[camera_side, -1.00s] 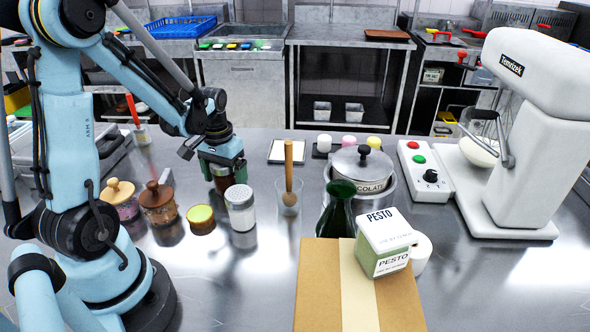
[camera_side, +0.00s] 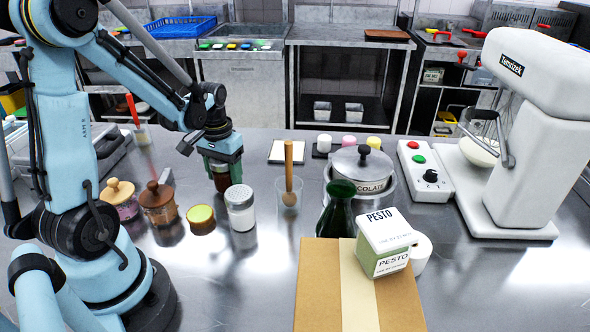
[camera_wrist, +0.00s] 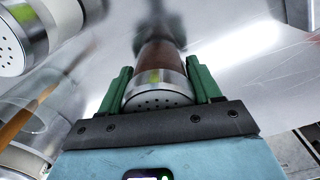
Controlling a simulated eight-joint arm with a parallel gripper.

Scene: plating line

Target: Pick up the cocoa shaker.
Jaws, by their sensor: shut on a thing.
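The cocoa shaker (camera_side: 221,181) has a dark brown body and a perforated metal lid. It is upright, left of centre in the side view, partly hidden by my gripper. In the wrist view the shaker (camera_wrist: 158,92) is between the green fingers with its lid towards the camera. My gripper (camera_side: 221,158) is shut on it from above, near the lid; the fingers also show in the wrist view (camera_wrist: 160,88). I cannot tell for sure whether its base is clear of the counter.
A white shaker (camera_side: 240,212) stands close in front, with a glass holding a wooden-handled tool (camera_side: 288,195) to its right. Wooden-lidded jars (camera_side: 158,203) and a small yellow-green-topped tin (camera_side: 201,219) stand to the left. A cardboard box (camera_side: 320,290) is at the front.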

